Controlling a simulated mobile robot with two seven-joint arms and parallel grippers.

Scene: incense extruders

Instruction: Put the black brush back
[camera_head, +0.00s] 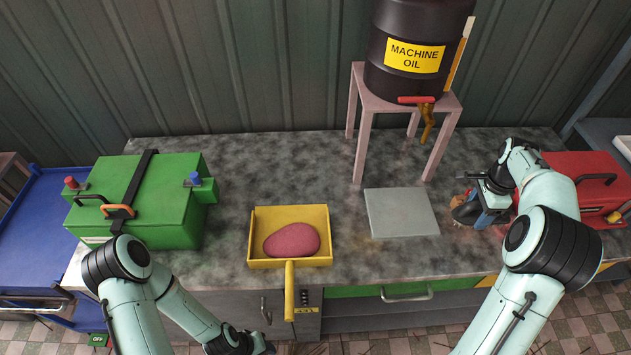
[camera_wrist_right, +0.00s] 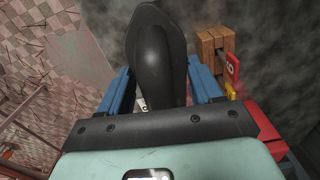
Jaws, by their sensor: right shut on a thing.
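The black brush (camera_head: 464,212) is at the right part of the grey workbench, beside the red box. In the right wrist view the black brush (camera_wrist_right: 158,50) stands up between the two blue fingers. My right gripper (camera_head: 487,212) is shut on it; the fingers also show in the wrist view (camera_wrist_right: 160,92). The bristles are mostly hidden in the head view, and I cannot tell whether they touch the bench. My left gripper (camera_head: 262,343) is low at the bottom edge, in front of the bench, and its fingers are not clear.
A wooden block (camera_wrist_right: 211,48) with a red tag is close to the right of the brush. A grey plate (camera_head: 402,212) lies left of it. A stand (camera_head: 359,125) carries an oil drum (camera_head: 410,50). A yellow pan (camera_head: 260,225) holds a reddish lump. A green box (camera_head: 170,180) stands left.

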